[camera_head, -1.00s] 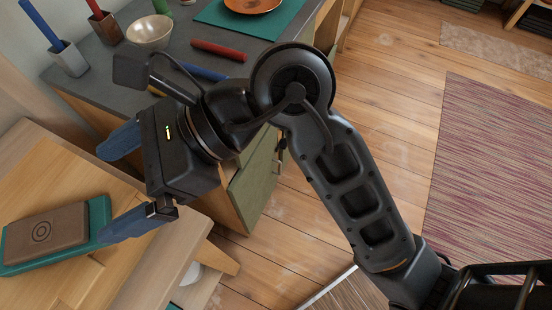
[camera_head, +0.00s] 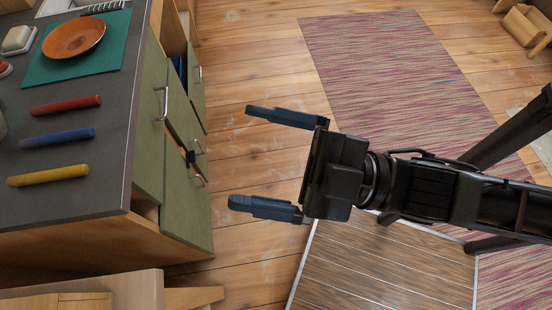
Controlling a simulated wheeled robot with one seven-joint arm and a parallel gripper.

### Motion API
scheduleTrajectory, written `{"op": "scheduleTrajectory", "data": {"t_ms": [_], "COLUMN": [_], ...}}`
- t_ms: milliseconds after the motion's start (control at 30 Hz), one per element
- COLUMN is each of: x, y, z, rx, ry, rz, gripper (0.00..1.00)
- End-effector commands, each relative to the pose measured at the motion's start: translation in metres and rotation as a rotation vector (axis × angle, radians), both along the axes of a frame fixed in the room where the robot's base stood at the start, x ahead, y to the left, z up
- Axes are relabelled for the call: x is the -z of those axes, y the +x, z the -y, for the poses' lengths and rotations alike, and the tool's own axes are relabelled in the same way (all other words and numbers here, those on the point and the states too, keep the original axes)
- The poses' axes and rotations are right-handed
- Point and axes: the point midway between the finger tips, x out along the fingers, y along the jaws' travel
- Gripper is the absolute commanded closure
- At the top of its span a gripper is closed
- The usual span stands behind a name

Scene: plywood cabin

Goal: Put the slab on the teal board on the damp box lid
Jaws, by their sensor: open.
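My gripper (camera_head: 242,156) is open and empty. Its two blue-grey fingers point left, towards the counter, with bare floor showing between and beyond them. I cannot make out a damp box lid in this view.
A dark grey counter (camera_head: 98,190) at the left carries an orange plate (camera_head: 74,38) on a teal mat (camera_head: 112,52), and a red stick (camera_head: 66,105), a blue stick (camera_head: 57,138) and a yellow stick (camera_head: 48,175). Green cabinet doors face the floor. A wooden table (camera_head: 135,288) corner shows at bottom left.

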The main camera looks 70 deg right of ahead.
Motion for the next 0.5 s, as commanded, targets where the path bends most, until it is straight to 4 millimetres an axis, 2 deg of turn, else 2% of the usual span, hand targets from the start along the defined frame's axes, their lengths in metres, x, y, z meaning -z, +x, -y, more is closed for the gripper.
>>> {"op": "scheduleTrajectory", "data": {"t_ms": [33, 100, 200, 333, 500], "x": [0.015, 0.034, 0.055, 0.071, 0.077], "y": [-0.014, -0.03, -0.053, -0.073, -0.08], "z": [0.013, 0.027, 0.039, 0.045, 0.047], "rx": [0.051, 0.114, 0.191, 0.252, 0.273], "ry": [0.103, 0.243, 0.404, 0.534, 0.582], "rz": [-0.119, -0.258, -0.412, -0.528, -0.568], "gripper": [0.03, 0.03, 0.03, 0.03, 0.03]}}
